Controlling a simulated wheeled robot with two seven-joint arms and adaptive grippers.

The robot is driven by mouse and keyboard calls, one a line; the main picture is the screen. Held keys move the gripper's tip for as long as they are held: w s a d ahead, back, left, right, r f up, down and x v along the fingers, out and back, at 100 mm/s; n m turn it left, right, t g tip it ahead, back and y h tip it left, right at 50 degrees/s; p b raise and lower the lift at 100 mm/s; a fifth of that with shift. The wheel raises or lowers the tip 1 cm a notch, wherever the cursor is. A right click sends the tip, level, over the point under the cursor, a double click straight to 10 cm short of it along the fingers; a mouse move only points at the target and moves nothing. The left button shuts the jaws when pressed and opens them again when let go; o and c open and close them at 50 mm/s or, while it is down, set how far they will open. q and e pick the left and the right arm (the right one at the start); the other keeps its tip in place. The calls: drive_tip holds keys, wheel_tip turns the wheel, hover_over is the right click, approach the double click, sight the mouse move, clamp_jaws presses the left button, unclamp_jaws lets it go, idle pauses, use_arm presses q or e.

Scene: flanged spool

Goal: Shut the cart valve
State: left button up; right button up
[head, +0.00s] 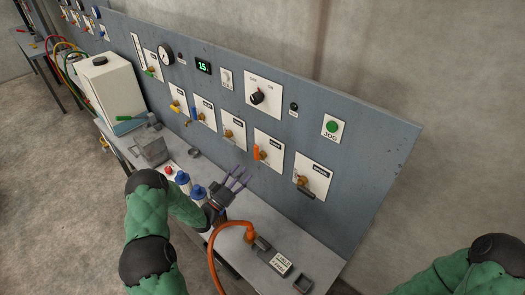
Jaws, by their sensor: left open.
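A row of small valves is mounted on white plates on the grey panel. One has an orange handle (256,152) that hangs roughly downward on its plate (268,149). To its right is a valve with a dark handle (300,181); to its left are valves with blue (194,113) and yellow (174,104) handles. The plate labels are too small to read surely, so I cannot tell which valve is the cart valve. My left gripper (238,177) is open and empty, in front of the panel below the orange-handled valve, apart from it. My right gripper is out of view.
An orange hose (212,250) ends in a fitting on the bench (305,248). A white tank (112,90) and grey box (150,148) are farther left. A knob (257,97) and green button (332,126) sit higher on the panel.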

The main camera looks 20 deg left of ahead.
sight(256, 156)
use_arm(q)
drive_tip(key=p+x, duration=0.1)
drive_tip(key=x, duration=0.8)
drive_tip(key=shift+s+r, duration=0.15)
drive_tip(key=shift+w+d+r+p, duration=0.1)
drive_tip(key=shift+w+d+p, duration=0.2)
drive_tip(key=shift+w, duration=0.2)
drive_tip(key=shift+a, duration=0.1)
clamp_jaws()
